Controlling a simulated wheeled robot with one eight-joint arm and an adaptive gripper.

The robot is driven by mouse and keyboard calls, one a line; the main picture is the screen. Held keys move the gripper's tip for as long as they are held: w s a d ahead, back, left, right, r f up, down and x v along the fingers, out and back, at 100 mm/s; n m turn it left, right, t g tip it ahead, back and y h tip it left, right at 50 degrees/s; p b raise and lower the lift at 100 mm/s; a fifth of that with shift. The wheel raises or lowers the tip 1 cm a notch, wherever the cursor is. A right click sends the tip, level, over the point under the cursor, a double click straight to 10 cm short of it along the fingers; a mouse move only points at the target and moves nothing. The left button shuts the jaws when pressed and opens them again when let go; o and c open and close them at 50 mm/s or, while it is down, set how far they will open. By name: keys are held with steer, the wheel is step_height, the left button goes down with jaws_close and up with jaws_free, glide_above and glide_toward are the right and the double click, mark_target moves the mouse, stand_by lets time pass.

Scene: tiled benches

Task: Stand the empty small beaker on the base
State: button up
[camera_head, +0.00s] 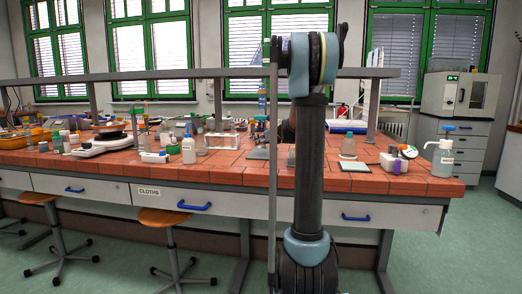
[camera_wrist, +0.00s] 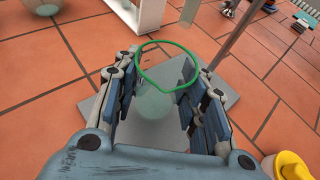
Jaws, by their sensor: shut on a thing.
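The small beaker (camera_wrist: 155,102) is clear glass with a green rim, seen from above in the wrist view. My gripper (camera_wrist: 158,98) is shut on it, with a finger on each side. The beaker looks empty and about upright. The grey base plate (camera_wrist: 92,104) lies on the tiles beneath the beaker. I cannot tell whether the beaker touches the plate or hangs just above it.
A grey rod (camera_wrist: 225,42) rises close to the gripper's far right side. A white frame (camera_wrist: 135,14) stands beyond the plate. A yellow-topped object (camera_wrist: 291,166) is near at the lower right. In the head view, bottles and a wash bottle (camera_head: 442,160) stand on the bench (camera_head: 225,168).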

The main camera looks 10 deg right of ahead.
mark_target(264, 145)
steer(key=shift+w+f, duration=0.15)
steer(key=shift+f, duration=1.6)
steer(key=o, duration=1.3)
steer(key=v, duration=1.2)
steer(key=shift+d, duration=0.1)
